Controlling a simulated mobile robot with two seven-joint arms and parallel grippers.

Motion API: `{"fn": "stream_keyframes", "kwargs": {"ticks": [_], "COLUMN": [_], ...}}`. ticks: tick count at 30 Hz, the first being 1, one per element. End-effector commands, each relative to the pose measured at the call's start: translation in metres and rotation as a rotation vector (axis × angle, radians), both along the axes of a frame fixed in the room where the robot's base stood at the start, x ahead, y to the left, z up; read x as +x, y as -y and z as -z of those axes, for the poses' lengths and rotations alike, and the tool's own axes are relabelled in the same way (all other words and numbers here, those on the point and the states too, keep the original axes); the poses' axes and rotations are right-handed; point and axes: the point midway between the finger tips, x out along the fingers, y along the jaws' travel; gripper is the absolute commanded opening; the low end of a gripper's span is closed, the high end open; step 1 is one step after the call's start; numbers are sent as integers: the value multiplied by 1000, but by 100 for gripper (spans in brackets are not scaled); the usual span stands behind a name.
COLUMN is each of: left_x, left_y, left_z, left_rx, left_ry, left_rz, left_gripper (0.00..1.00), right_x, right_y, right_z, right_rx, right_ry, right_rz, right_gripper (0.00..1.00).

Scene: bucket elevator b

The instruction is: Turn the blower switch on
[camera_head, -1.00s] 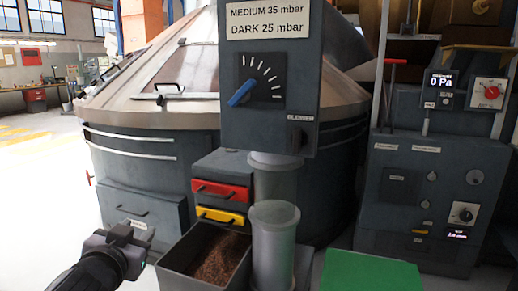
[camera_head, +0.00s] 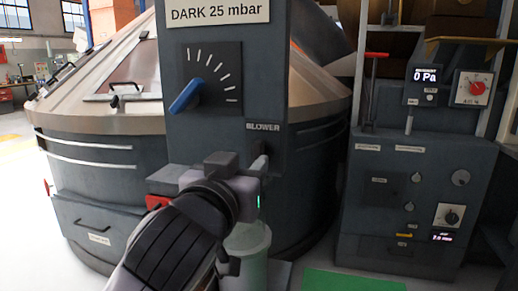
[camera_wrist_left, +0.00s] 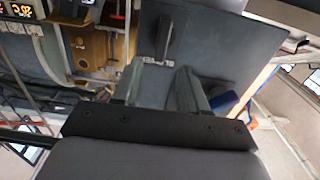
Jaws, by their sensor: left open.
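The grey control box (camera_head: 215,130) carries a dial with a blue pointer (camera_head: 186,95) and a label reading BLOWER (camera_head: 263,127). The dark blower switch (camera_head: 264,149) sits just under that label, partly hidden by my left gripper. My left gripper (camera_head: 256,166) is at the lower right part of the box front, just below the label. In the left wrist view the switch (camera_wrist_left: 165,36) is a dark lever on the panel, beyond my left gripper's parted, empty fingers (camera_wrist_left: 160,72). I cannot tell whether a finger touches it. My right gripper is out of view.
A large dark drum with a copper-toned cone (camera_head: 105,150) stands behind the box. A second console (camera_head: 410,205) with a 0 Pa display (camera_head: 425,75) and knobs stands at the right. A green mat (camera_head: 350,283) lies on the floor.

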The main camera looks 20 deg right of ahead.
Motion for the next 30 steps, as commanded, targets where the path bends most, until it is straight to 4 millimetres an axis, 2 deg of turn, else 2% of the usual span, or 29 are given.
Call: {"fn": "stream_keyframes", "kwargs": {"ticks": [18, 30], "left_x": [51, 57], "left_y": [34, 38], "left_z": [0, 0], "left_rx": [3, 1], "left_ry": [-1, 0], "left_rz": [-2, -1], "left_gripper": [43, 43], "right_x": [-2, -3], "right_y": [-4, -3], "right_z": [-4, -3], "right_rx": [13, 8], "right_ry": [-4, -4], "right_rz": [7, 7], "right_gripper": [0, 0]}}
